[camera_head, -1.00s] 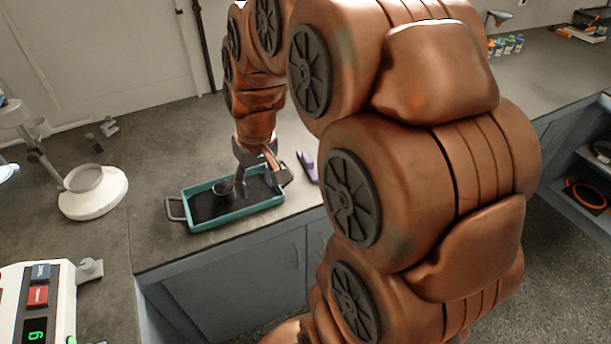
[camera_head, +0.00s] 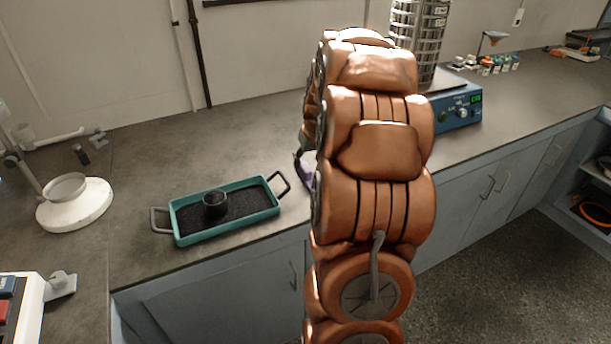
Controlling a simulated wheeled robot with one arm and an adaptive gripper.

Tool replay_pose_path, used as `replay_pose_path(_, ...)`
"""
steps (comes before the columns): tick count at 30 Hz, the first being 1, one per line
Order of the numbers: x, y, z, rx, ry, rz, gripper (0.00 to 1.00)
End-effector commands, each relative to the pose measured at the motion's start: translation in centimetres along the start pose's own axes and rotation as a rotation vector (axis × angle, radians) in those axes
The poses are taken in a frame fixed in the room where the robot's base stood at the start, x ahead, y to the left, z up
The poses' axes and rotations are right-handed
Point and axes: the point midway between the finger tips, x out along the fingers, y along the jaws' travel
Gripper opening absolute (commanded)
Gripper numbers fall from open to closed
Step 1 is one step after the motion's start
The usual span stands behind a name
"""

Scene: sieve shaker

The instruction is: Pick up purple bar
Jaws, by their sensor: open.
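The purple bar (camera_head: 307,175) shows only as a small purple strip on the grey counter, right of the teal tray. My arm covers the rest of it. My gripper (camera_head: 300,156) is mostly hidden behind my arm. A dark bit of it shows at the arm's left edge, close to the bar. It is open, and I cannot tell whether its fingers are around the bar or touching it.
The teal tray (camera_head: 180,232) has handles at both ends and holds dark grains and a small dark cup (camera_head: 214,204). A blue sieve shaker (camera_head: 457,110) with stacked metal sieves (camera_head: 418,40) stands behind right. A white round-based stand (camera_head: 75,212) is at left.

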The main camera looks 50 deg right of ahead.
Motion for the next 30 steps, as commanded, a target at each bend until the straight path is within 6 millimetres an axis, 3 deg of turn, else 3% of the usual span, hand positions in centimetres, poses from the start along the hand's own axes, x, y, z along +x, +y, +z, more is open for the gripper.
replay_pose_path(15, 5.0, -0.3, 0.4, -0.001, -0.001, 0.000, 0.56)
replay_pose_path(23, 5.2, -0.3, 0.4, -0.001, 0.000, 0.000, 0.56)
replay_pose_path(30, 5.2, -0.3, 0.4, -0.001, 0.000, 0.000, 0.31)
